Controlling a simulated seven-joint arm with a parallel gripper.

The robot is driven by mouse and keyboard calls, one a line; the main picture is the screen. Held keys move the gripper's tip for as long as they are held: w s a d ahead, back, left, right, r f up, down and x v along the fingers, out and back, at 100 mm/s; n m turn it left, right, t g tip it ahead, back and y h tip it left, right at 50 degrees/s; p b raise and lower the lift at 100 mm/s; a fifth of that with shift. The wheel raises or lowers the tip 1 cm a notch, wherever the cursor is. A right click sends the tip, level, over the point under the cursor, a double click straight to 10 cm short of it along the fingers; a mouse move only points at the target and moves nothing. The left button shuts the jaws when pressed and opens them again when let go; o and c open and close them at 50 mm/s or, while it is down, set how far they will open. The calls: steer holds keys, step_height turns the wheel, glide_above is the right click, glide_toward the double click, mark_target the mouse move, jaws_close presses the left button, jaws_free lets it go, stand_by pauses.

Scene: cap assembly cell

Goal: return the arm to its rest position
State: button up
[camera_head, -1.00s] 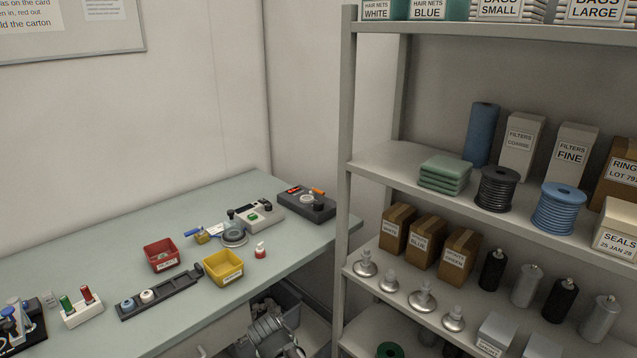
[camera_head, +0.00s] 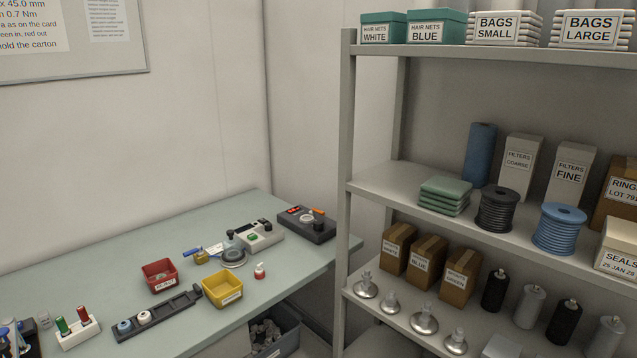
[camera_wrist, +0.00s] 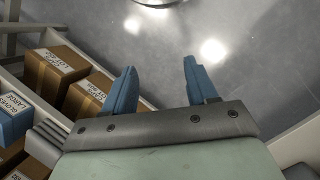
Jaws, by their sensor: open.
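My gripper (camera_wrist: 160,85) shows in the wrist view with its two blue fingers spread apart. Nothing is between them. Behind the fingers is a grey, shiny floor (camera_wrist: 225,20). In the head view no part of my gripper can be made out now.
A green workbench (camera_head: 215,222) holds a red bin (camera_head: 160,276), a yellow bin (camera_head: 222,289), a dark rack (camera_head: 158,313) and devices at its back. A stocked shelf (camera_head: 347,120) stands at right. Cardboard boxes (camera_wrist: 55,75) lie left of my fingers in the wrist view.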

steer(key=s+d+f+g+y, duration=0.1)
steer(key=s+d+f, duration=0.1)
steer(key=s, duration=0.5)
steer(key=s+d+f+g, duration=0.2)
steer(key=s+f, duration=0.2)
steer(key=s, duration=0.3)
steer(key=shift+s+d+y, duration=0.3)
steer(key=shift+d+y, duration=0.05)
steer(key=shift+y, duration=0.05)
steer(key=shift+f, duration=0.1)
